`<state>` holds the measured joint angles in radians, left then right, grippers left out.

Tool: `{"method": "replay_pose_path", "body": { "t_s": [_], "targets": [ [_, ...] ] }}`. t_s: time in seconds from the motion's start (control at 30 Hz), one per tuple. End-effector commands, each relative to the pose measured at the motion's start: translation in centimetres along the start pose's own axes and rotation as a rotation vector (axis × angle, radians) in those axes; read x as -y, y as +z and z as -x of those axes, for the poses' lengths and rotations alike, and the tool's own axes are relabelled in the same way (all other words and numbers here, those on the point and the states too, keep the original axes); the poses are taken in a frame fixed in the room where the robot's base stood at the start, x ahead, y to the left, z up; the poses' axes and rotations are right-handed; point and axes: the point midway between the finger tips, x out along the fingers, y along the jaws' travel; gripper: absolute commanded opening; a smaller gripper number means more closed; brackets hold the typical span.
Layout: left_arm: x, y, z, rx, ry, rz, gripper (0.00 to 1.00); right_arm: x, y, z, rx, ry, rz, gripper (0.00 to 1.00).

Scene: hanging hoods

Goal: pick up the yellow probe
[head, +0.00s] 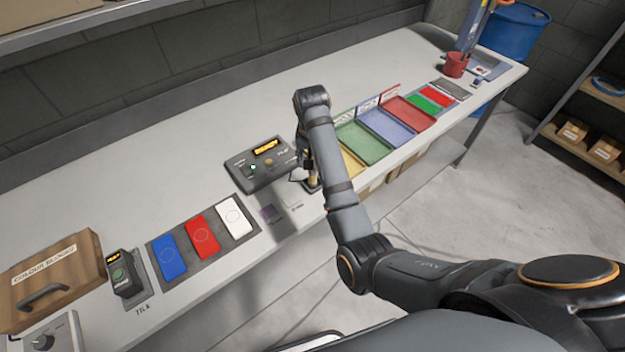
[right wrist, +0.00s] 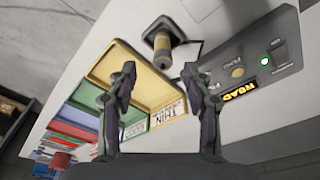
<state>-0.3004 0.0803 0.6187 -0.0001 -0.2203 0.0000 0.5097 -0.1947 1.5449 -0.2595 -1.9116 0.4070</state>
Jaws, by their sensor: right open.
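The yellow probe (right wrist: 162,42) is a short yellow cylinder with dark ends at the top middle of the right wrist view, beside the grey meter box (right wrist: 245,75). In the head view the probe (head: 313,181) shows only partly beside my right arm. My right gripper (right wrist: 160,70) is open and empty, with its fingers apart and the probe beyond the gap between them. In the head view my right gripper is mostly hidden by the arm. The meter box (head: 262,163) has a lit yellow display. My left gripper is in neither view.
Yellow, green, blue and red trays (head: 363,143) stand to the right of my forearm. Blue, red and white blocks (head: 200,234) lie on a grey mat at left, near a wooden case (head: 55,275). A red cup (head: 455,65) stands at the far right. The table's back is clear.

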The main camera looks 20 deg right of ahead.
Motion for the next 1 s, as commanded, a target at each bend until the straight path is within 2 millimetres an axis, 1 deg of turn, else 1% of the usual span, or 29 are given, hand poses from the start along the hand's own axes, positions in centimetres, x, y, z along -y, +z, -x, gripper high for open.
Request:
{"method": "replay_pose_path", "body": {
  "t_s": [0.03, 0.1, 0.17, 0.23, 0.27, 0.4, 0.5, 0.6, 0.67, 0.77, 0.9, 1.0],
  "targets": [
    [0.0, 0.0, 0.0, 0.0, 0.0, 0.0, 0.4, 0.6, -0.3, 0.6, 0.003, 0.0, -0.004, 0.51],
    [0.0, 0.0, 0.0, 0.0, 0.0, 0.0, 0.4, 0.9, -0.5, 0.9, 0.007, 0.003, -0.008, 0.51],
    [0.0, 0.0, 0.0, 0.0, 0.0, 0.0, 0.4, 1.0, -0.6, 0.9, 0.008, 0.004, -0.009, 0.51],
    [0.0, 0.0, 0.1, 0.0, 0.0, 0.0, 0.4, 0.9, -0.5, 0.6, 0.009, 0.005, -0.009, 0.51],
    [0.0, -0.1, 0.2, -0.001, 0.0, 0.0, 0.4, 0.9, -0.5, 0.2, 0.009, 0.006, -0.008, 0.51],
    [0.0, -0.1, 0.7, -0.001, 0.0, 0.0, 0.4, 0.8, -0.5, -2.3, 0.01, 0.008, -0.009, 0.51],
    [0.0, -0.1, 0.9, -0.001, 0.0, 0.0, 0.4, 0.8, -0.6, -3.7, 0.008, 0.005, -0.009, 0.51],
    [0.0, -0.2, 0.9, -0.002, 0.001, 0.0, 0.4, 0.9, -0.5, -4.3, 0.007, 0.004, -0.008, 0.51],
    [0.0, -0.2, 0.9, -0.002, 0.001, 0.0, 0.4, 0.9, -0.6, -4.4, 0.006, 0.003, -0.009, 0.51],
    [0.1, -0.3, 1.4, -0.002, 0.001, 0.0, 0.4, 0.7, -0.6, -5.0, 0.008, 0.006, -0.008, 0.51],
    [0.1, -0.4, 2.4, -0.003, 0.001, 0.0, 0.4, 0.2, -0.7, -7.3, 0.01, 0.007, -0.009, 0.51],
    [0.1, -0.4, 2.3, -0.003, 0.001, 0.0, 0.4, 0.3, -0.6, -8.9, 0.008, 0.005, -0.009, 0.51]
  ]
}}
